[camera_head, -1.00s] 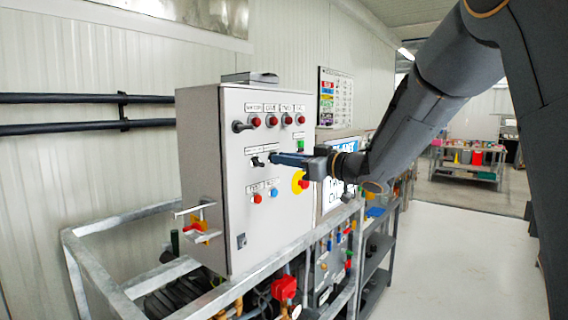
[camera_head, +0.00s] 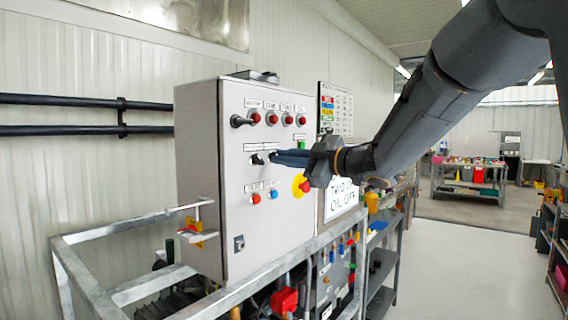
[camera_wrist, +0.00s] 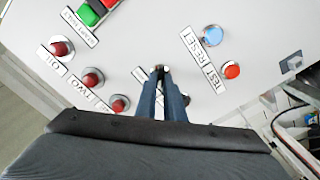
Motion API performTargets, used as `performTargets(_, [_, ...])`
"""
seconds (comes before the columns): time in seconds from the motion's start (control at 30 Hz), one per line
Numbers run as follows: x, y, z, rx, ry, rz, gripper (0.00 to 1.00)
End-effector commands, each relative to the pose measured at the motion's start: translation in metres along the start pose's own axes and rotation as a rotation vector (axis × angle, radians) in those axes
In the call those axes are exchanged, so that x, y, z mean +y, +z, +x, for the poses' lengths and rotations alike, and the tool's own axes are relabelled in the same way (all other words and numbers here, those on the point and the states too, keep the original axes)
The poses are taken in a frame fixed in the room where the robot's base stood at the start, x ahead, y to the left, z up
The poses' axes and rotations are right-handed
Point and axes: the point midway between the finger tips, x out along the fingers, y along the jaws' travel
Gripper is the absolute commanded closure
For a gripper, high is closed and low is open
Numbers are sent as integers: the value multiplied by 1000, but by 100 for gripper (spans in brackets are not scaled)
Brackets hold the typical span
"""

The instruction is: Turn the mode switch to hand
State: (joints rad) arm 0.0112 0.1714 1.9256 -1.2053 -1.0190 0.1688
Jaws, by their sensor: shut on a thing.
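A grey control cabinet (camera_head: 237,190) stands on a metal frame, with two black rotary switches in its middle row. My gripper (camera_head: 275,157) reaches in from the right. Its fingers are shut on the right-hand switch, whose knob is mostly hidden; its tip (camera_wrist: 160,68) shows in the wrist view. The left-hand switch (camera_head: 257,159) is free, just beside the fingertips. Their labels are too small or covered to read, so I cannot tell which is the mode switch by name, nor the held knob's position.
Several red lamps (camera_head: 271,119) and a black lever handle (camera_head: 241,122) are above. A red button (camera_head: 255,198), a blue button (camera_head: 273,195) and a yellow-backed emergency stop (camera_head: 301,186) are below. A red-and-yellow lever (camera_head: 197,228) sticks out at the cabinet's left.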

Motion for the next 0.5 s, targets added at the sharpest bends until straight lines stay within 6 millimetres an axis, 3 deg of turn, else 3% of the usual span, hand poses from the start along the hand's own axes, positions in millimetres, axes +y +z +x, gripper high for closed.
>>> performTargets(0.47, [2,0,0,0,3,-15,100])
performTargets(0.5, [2,0,0,0,3,-15,86])
